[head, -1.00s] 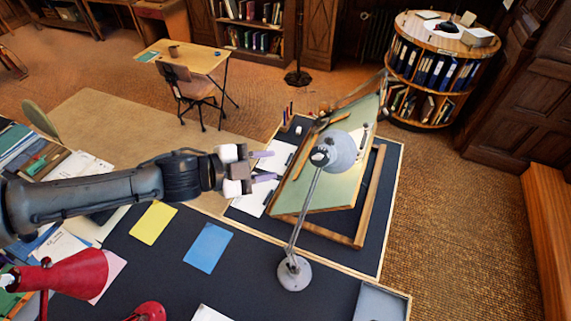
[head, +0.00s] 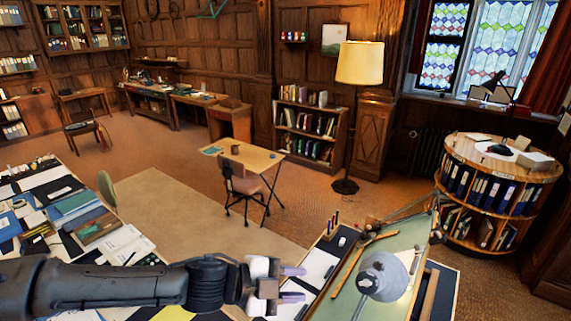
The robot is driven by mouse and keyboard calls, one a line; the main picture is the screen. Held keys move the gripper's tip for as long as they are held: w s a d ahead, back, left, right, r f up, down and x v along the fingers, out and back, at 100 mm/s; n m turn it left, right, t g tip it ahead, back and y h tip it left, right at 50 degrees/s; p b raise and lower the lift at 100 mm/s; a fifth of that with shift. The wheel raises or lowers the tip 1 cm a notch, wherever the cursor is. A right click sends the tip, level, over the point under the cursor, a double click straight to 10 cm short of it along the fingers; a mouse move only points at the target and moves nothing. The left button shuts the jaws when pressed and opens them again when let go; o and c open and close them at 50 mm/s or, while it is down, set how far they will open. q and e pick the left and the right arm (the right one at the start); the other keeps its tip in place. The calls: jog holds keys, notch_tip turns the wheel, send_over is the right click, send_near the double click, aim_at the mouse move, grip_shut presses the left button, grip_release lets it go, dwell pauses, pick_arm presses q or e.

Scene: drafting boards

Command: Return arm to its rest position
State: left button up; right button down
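My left arm comes in from the left along the bottom of the head view. Its gripper (head: 290,283) is open, with two fingers apart and nothing visible between them. It hangs over the desk near white papers (head: 318,268), just left of the tilted green drafting board (head: 400,243). A grey desk lamp (head: 384,276) stands in front of the board; its base is out of view. My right arm and gripper are not in view.
A cluttered desk (head: 60,205) with books and papers lies at the left. A small table (head: 240,158) with a chair (head: 238,184) stands beyond. A round bookcase (head: 497,185) is at the right, and a floor lamp (head: 359,64) stands at the back. Open floor lies between.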

pick_arm(q)
jog(key=w+a+f+n+t+y, duration=0.1)
jog(key=w+a+f+t+y, duration=0.25)
jog(key=w+t+y, duration=0.2)
jog(key=s+d+r+n+t, duration=0.1)
jog(key=s+d+r+t, duration=0.15)
jog(key=r, duration=0.75)
jog(key=s+d+r+t, duration=0.1)
jog(key=s+r+t, duration=0.3)
jog(key=r, duration=0.5)
jog(key=s+a+r+n+t+y, duration=0.2)
jog(key=s+a+r+n, duration=0.15)
jog(key=s+n, duration=0.25)
jog(key=s+a+f+n+g+y, duration=0.1)
jog(key=a+f+n+g+y, duration=0.1)
jog(key=a+f+n, duration=0.5)
jog(key=s+a+f+n+g+y, duration=0.15)
jog(key=a+f, duration=0.35)
jog(key=f, duration=0.6)
jog(key=s+a+f+n+g+y, duration=0.1)
jog(key=a+f+n+g+y, duration=0.1)
jog(key=a+f+n, duration=0.55)
jog(key=s+f+m+g, duration=0.1)
jog(key=s+f+g, duration=0.7)
jog(key=s+f, duration=1.3)
notch_tip(320, 180, down, 3)
jog(key=shift+s+a+r+y+p, duration=0.1)
jog(key=shift+s+a+y+p, duration=0.3)
